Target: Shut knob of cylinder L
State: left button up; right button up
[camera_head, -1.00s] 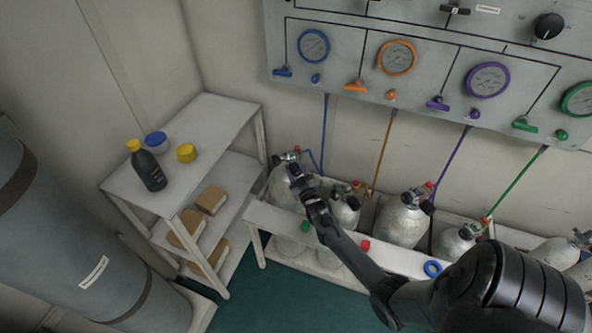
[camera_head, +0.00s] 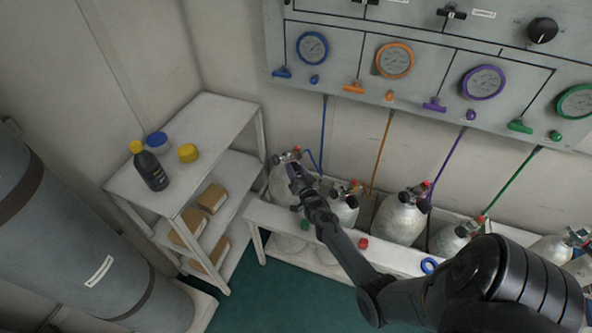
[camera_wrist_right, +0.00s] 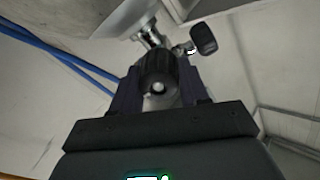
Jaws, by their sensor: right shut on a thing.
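My right gripper (camera_head: 297,173) reaches to the top of the leftmost grey cylinder (camera_head: 281,187), the one by the blue hose. In the right wrist view my fingers (camera_wrist_right: 160,88) are shut on a round black knob (camera_wrist_right: 158,68) on the valve, one finger on each side. The metal valve (camera_wrist_right: 150,36) and the pale cylinder body (camera_wrist_right: 122,17) show beyond it. A second black knob (camera_wrist_right: 204,39) on a side stem is just right of the fingers, apart from them. No label naming cylinder L is readable. My left gripper is not in view.
More cylinders (camera_head: 401,218) stand to the right behind a white rack rail (camera_head: 395,258). The gauge panel (camera_head: 345,55) hangs above, with blue (camera_head: 323,130) and other coloured hoses running down. A shelf (camera_head: 215,115) with a dark bottle (camera_head: 150,168) stands left.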

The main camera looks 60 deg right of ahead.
jog(key=shift+m, duration=0.3)
jog(key=o, duration=1)
jog(key=shift+o, duration=0.2)
jog(key=p+v, duration=0.2)
jog(key=v, duration=0.8)
jog(key=shift+s+a, duration=0.3)
